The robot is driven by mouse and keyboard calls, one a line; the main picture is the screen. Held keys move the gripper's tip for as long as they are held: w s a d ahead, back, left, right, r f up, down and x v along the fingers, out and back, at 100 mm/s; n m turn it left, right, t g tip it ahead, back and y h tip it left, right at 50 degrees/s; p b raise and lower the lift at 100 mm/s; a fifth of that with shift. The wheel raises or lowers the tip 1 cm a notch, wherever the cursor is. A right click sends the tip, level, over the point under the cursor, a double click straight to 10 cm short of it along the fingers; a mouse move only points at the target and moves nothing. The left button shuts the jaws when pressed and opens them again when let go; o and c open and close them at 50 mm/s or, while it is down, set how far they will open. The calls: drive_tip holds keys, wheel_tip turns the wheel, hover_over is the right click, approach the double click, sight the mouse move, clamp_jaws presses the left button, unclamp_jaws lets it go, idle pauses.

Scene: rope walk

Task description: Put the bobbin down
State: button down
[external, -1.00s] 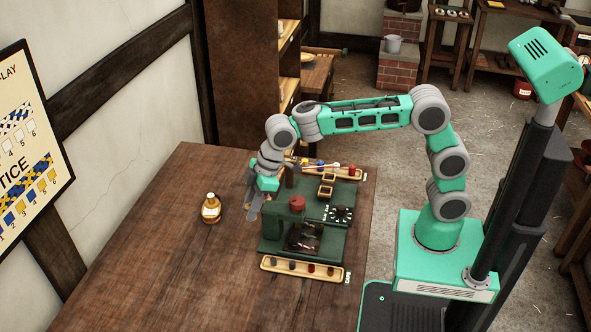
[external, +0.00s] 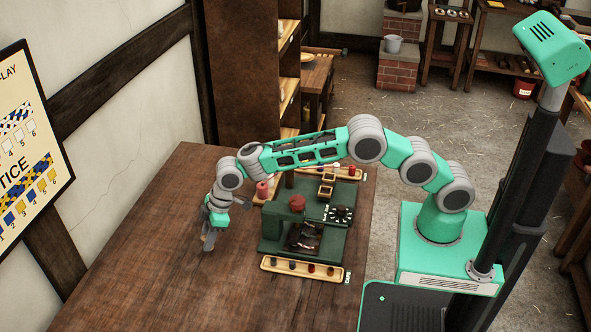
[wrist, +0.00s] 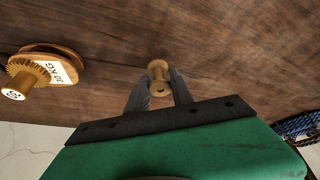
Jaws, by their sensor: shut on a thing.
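The bobbin (wrist: 158,70) is a small pale wooden spool, seen nearly end-on in the wrist view. My gripper (wrist: 160,92) is shut on it, with one dark finger on each side. In the external view my gripper (external: 208,242) points down over the bare wooden table (external: 150,255), left of the green machine. The bobbin cannot be made out there. Whether its lower end touches the table cannot be told.
The table's left front is clear.

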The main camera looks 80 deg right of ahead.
drive_tip(key=shift+f, duration=1.25)
drive_tip(key=c, duration=1.1)
unclamp_jaws()
